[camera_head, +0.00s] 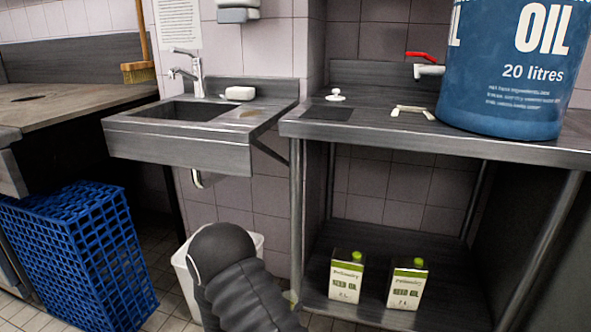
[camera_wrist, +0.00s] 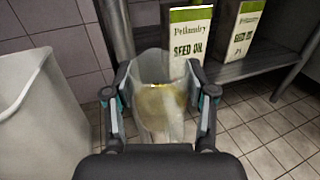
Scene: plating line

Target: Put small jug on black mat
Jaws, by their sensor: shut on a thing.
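In the wrist view, my gripper (camera_wrist: 161,92) is shut on a translucent, whitish jug (camera_wrist: 158,122), with one finger on each side of it. Something yellowish shows inside the jug. The jug is held in front of the lower shelf, over the tiled floor. In the head view, the black mat (camera_head: 327,113) lies flat on the left part of the steel table. Nothing stands on the mat. My arm covers the lower middle of the head view, and my gripper cannot be made out there.
A small white knobbed item (camera_head: 335,97) sits just behind the mat. Two seed oil cartons (camera_head: 346,277) stand on the lower shelf. A white bin (camera_wrist: 40,120) is at left.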

